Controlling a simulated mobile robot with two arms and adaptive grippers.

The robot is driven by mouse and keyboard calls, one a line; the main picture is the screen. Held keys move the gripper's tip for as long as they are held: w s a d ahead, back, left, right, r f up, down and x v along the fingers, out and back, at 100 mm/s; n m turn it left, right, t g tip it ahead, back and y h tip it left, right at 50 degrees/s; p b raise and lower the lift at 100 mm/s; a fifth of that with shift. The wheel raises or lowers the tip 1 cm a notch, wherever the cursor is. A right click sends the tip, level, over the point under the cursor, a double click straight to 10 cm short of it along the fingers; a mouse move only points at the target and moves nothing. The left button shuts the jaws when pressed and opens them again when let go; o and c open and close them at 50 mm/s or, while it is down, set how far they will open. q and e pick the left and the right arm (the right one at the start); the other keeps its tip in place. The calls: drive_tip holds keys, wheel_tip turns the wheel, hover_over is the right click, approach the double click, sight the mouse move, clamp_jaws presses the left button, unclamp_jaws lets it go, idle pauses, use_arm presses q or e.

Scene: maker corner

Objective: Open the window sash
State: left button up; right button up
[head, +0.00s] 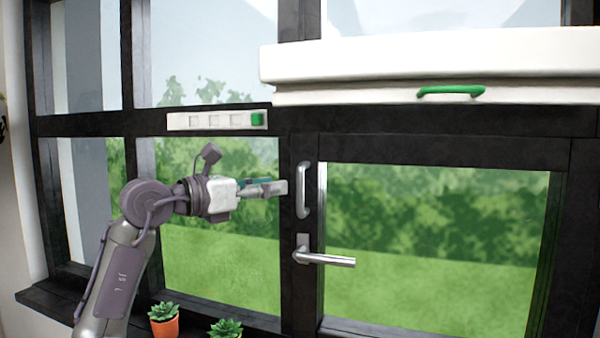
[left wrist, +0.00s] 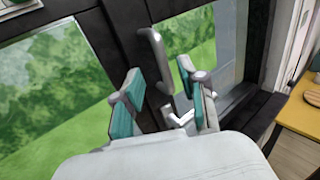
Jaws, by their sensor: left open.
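The window sash (head: 440,152) is a dark frame around a large pane, and looks closed in its surround. On its left stile are a vertical silver pull handle (head: 303,190) and, below it, a silver lever (head: 325,260) pointing right, about horizontal. My left gripper (head: 280,188) is open, its fingertips just left of the pull handle in the head view. In the left wrist view the pull handle (left wrist: 155,55) shows beyond and between the open teal-padded fingers (left wrist: 160,90), with nothing gripped. The lever (left wrist: 180,116) is partly hidden there. I cannot tell whether a finger touches the handle.
A white housing (head: 430,58) with a green handle (head: 450,91) juts out above the sash. A white strip (head: 215,121) with a green end is on the crossbar. Potted succulents (head: 164,320) stand at the sill. A yellowish table (left wrist: 300,118) is at right in the wrist view.

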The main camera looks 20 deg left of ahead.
sight(300, 208)
use_arm(q)
drive_tip(key=p+x, duration=0.3)
drive_tip(key=x, duration=0.4)
drive_tip(key=shift+w+d, duration=0.2)
clamp_jaws()
